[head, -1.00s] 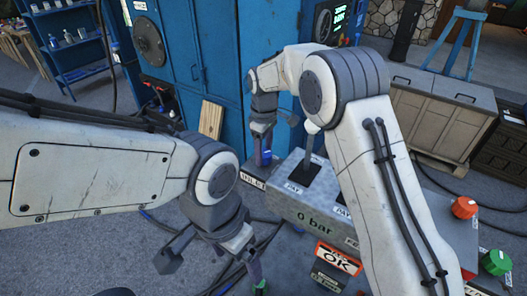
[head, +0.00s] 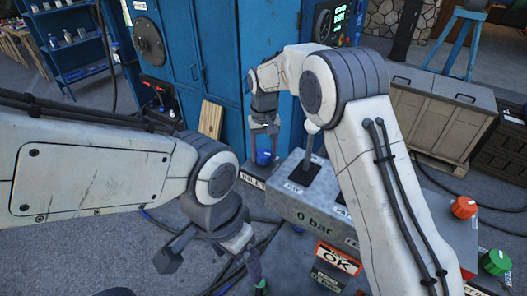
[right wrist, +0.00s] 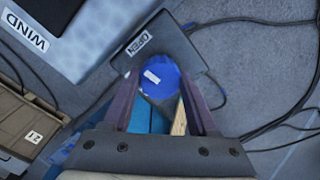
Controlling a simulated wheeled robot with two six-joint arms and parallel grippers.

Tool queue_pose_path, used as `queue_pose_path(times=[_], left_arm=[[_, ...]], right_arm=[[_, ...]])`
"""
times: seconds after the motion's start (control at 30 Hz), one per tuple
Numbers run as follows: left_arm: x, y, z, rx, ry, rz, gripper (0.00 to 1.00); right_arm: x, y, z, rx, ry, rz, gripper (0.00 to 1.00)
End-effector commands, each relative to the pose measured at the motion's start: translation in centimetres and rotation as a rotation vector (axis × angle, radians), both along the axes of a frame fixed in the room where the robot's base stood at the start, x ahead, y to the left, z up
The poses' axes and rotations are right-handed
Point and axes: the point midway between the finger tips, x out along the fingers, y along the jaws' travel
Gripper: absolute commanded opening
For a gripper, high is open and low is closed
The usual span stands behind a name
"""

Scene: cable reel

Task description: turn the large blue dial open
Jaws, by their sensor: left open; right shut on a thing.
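The large blue dial (head: 263,158) stands on a dark plate beyond the grey console. My right gripper (head: 263,147) reaches down to the dial. Its purple fingers (right wrist: 158,95) lie on both sides of the cap and are shut on it. How far the dial is turned is hard to tell. My left gripper (head: 254,270) is open, low in the head view, away from the dial.
A red knob (head: 464,207) and a green knob (head: 496,262) are at the right. A blue cabinet (head: 222,60) stands behind. Cables lie on the floor.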

Motion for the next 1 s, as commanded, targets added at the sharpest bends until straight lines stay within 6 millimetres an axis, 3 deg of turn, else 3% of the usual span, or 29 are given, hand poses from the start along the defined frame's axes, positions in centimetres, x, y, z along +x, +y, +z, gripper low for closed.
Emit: queue_pose_path(times=[0.33,0.87,0.9,0.97,1.0], left_arm=[[0.00,0.00,0.01,0.000,0.000,0.000,0.92],[0.00,0.00,0.02,0.000,0.000,0.000,0.92],[0.00,0.00,0.02,0.000,0.000,0.000,0.92],[0.00,0.00,0.02,0.000,0.000,0.000,0.92],[0.00,0.00,0.02,0.000,0.000,0.000,0.92]], right_arm=[[0.36,0.03,0.27,0.004,-0.013,-0.132,0.04],[0.40,0.01,0.31,0.004,-0.015,-0.154,0.04],[0.40,0.01,0.32,0.004,-0.014,-0.154,0.71],[0.35,0.00,0.28,0.004,-0.012,-0.154,0.90],[0.31,-0.01,0.25,0.004,-0.011,-0.154,0.90]])
